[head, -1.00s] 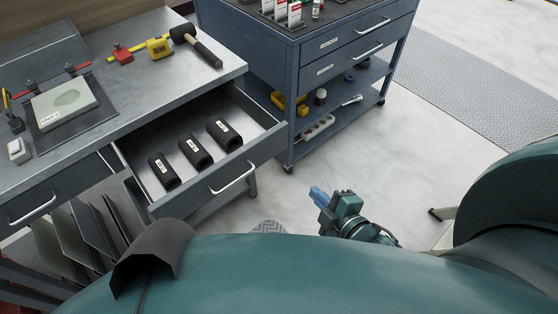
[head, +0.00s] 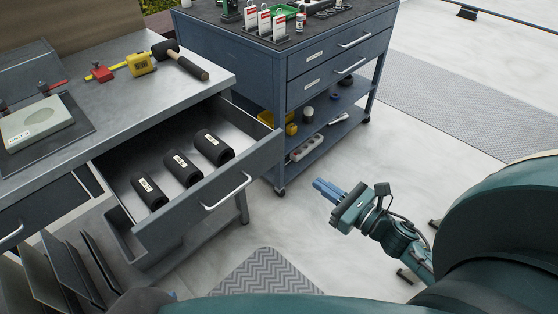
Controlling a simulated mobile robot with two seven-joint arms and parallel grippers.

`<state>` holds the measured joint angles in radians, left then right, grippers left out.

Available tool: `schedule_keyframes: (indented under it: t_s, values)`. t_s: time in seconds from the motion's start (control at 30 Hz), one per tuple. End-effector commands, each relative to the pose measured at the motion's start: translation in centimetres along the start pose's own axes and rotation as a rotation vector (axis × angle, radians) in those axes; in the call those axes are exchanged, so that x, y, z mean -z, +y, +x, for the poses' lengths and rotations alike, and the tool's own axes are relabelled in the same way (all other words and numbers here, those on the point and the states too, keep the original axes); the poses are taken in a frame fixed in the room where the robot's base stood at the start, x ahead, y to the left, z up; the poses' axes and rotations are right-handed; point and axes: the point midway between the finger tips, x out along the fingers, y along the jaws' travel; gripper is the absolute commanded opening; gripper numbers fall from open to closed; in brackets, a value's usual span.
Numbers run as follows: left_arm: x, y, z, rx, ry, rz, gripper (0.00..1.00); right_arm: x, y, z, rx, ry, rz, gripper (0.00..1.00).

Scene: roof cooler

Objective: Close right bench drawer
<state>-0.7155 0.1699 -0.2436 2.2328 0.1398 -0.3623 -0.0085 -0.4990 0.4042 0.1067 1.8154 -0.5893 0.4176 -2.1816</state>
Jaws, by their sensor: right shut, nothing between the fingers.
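The right bench drawer (head: 207,209) is pulled out from under the grey metal bench (head: 134,108). Its silver bar handle (head: 228,191) is on the front panel. Several black cylinders with white labels (head: 182,170) lie inside. My right gripper (head: 322,188) is shut and empty, with blue fingertips pointing left towards the drawer front. It is apart from the drawer, to the right of the handle, over the open floor. My left gripper is not in view.
A blue-grey tool cart (head: 284,85) on casters stands just behind and right of the drawer. A zigzag-patterned mat (head: 265,275) is on the floor. Pale floor is clear around my right gripper.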

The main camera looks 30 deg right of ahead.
Motion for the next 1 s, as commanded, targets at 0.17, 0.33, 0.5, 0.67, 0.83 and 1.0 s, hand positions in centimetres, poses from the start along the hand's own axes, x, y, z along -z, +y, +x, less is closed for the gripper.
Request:
schedule_keyframes:
  t_s: [0.17, 0.33, 0.5, 0.67, 0.83, 1.0]
  values:
    - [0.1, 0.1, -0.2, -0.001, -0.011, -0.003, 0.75, -0.4, -0.1, 2.9, 0.000, -0.004, 0.002, 0.00]
    - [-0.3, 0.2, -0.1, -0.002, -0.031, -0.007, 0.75, -0.4, -0.1, 6.7, 0.000, -0.004, 0.002, 0.00]
    - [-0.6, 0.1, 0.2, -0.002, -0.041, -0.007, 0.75, -0.4, -0.1, 10.0, 0.001, -0.003, 0.003, 0.00]
    - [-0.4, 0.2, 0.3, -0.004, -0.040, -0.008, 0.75, -0.2, 0.0, 12.2, 0.002, -0.001, 0.005, 0.00]
    - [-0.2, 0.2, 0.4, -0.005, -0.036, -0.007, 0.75, -0.2, 0.0, 13.3, 0.001, 0.000, 0.005, 0.00]
    - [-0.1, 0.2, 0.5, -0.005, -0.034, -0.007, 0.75, -0.1, 0.0, 13.5, 0.002, 0.001, 0.005, 0.00]
